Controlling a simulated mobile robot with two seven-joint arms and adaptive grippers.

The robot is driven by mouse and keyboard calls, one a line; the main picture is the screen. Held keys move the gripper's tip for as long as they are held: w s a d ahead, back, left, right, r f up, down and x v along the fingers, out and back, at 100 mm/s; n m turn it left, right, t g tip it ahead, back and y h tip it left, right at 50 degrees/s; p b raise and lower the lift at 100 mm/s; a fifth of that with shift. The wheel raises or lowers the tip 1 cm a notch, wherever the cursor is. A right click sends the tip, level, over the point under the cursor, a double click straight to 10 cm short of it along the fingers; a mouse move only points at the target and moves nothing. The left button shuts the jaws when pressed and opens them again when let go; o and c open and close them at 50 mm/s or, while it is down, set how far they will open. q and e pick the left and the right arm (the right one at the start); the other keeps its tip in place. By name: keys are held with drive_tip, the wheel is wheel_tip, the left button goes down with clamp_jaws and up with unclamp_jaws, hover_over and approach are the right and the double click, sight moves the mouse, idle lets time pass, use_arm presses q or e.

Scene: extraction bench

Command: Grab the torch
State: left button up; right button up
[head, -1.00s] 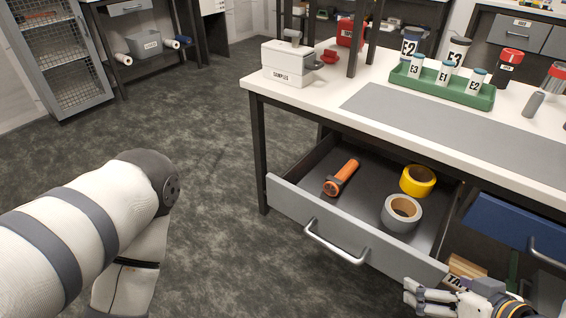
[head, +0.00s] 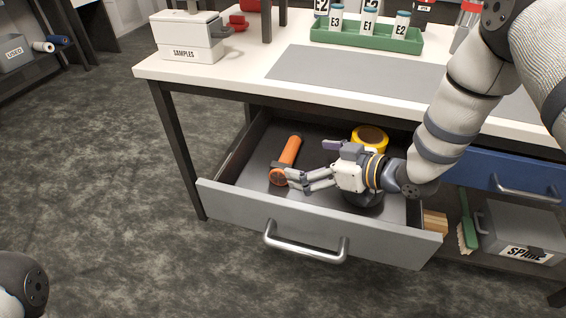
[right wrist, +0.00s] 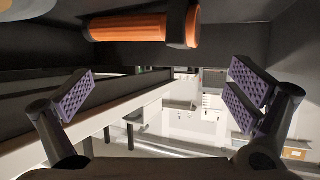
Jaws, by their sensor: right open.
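The orange torch (head: 289,153) with a dark collar lies in the open grey drawer (head: 300,222), towards its left side, its round head nearest the drawer front. My right gripper (head: 291,179) is over the drawer, just right of the torch head, fingers pointing left. In the right wrist view the torch (right wrist: 140,26) shows across the top, beyond the spread purple-padded fingers (right wrist: 160,100). The right gripper is open and holds nothing. Whether a fingertip touches the torch I cannot tell. My left gripper is out of view; only part of my left arm shows at the lower left.
A yellow tape roll (head: 370,138) lies behind my right gripper, which mostly hides a grey roll. The bench top (head: 230,68) overhangs the drawer's back. A blue drawer (head: 500,172) is to the right, above a grey bin (head: 520,230). The floor at left is clear.

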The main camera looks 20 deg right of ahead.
sight(289, 160)
drive_tip(key=x, duration=0.3)
drive_tip(key=b+x, duration=0.1)
drive_tip(key=x, duration=0.1)
drive_tip(key=shift+w+a+f, duration=0.1)
drive_tip(key=shift+a+f, duration=0.1)
drive_tip(key=shift+f, duration=0.2)
drive_tip(key=shift+w+a, duration=0.15)
drive_tip(key=shift+w, duration=0.1)
drive_tip(key=shift+s, duration=0.1)
drive_tip(key=c, duration=2.4)
